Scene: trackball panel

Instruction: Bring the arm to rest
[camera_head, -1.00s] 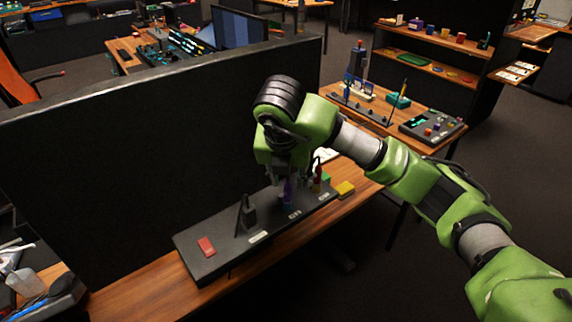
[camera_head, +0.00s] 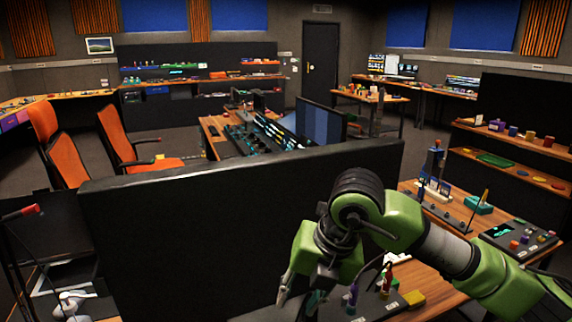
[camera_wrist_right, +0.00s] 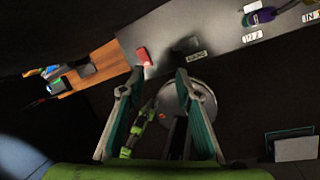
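My right arm is green and comes in from the lower right in the head view. Its gripper (camera_head: 300,298) hangs at the lower edge, left of a purple piece (camera_head: 352,296) on the dark panel (camera_head: 372,309). In the right wrist view the two fingers stand apart with nothing held between their tips (camera_wrist_right: 158,75). The panel (camera_wrist_right: 165,28) lies beyond the fingertips there, with a red block (camera_wrist_right: 143,56) and the purple piece (camera_wrist_right: 263,16). The gripper appears clear of the panel.
A black partition (camera_head: 200,235) stands behind the panel. A yellow block (camera_head: 414,298) lies at the panel's right. Another bench with a button box (camera_head: 520,240) and a blue stand (camera_head: 433,188) is at the right. Orange chairs (camera_head: 66,158) are farther back.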

